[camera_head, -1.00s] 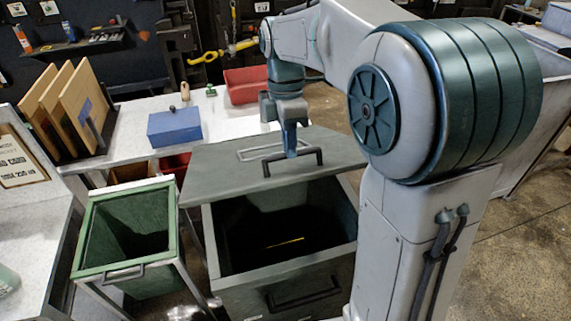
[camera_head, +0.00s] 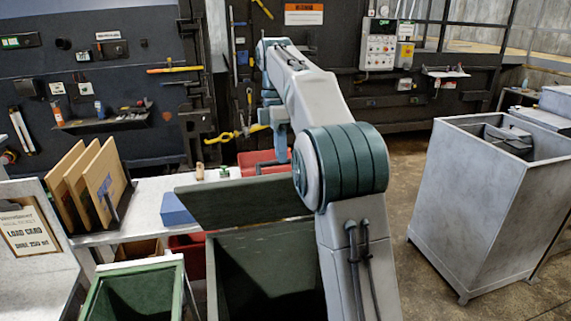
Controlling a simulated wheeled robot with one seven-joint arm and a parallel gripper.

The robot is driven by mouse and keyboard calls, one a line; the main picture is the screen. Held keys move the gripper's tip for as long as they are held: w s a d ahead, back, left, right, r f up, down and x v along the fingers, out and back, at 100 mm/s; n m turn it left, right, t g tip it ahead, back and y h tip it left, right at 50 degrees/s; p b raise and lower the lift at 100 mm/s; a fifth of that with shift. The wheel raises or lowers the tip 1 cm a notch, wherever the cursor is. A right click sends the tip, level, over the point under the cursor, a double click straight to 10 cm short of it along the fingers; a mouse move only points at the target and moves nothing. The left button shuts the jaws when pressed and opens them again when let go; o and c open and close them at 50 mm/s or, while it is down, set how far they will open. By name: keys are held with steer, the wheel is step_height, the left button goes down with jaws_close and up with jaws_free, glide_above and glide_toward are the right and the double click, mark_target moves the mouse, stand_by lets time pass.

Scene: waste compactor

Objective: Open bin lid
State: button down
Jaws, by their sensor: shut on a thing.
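The grey bin (camera_head: 272,270) stands open in the middle of the camera view, with my arm in front of its right side. Its flat grey-green lid (camera_head: 240,203) is tilted up at the back of the opening. My gripper (camera_head: 281,159) is behind the lid's upper edge, shut on the dark lid handle (camera_head: 263,164). The fingertips are small and partly hidden by the lid and arm.
A green bin (camera_head: 135,290) stands at lower left. Behind are a white workbench with a blue box (camera_head: 178,209), upright wooden boards (camera_head: 90,183) and a red tray (camera_head: 262,157). A large grey container (camera_head: 478,205) stands at right, with bare floor between.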

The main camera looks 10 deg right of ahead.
steer(key=w, duration=0.2)
steer(key=shift+w+r, duration=0.2)
steer(key=shift+w, duration=0.15)
steer(key=shift+s+g, duration=0.1)
steer(key=shift+g, duration=0.2)
steer(key=c, duration=1.6)
jaws_free()
steer(key=shift+c, duration=0.2)
steer(key=o, duration=0.3)
steer(key=w, duration=0.1)
steer(key=w+f, duration=0.1)
steer(key=w, duration=0.3)
steer(key=shift+w+a+f, duration=0.1)
steer(key=shift+w+f, duration=0.1)
steer(key=shift+f, duration=0.1)
steer(key=shift+r, duration=0.3)
steer(key=shift+c, duration=0.3)
steer(key=shift+s+r, duration=0.6)
steer(key=shift+s, duration=0.15)
steer(key=shift+c, duration=0.3)
steer(key=shift+s, duration=0.1)
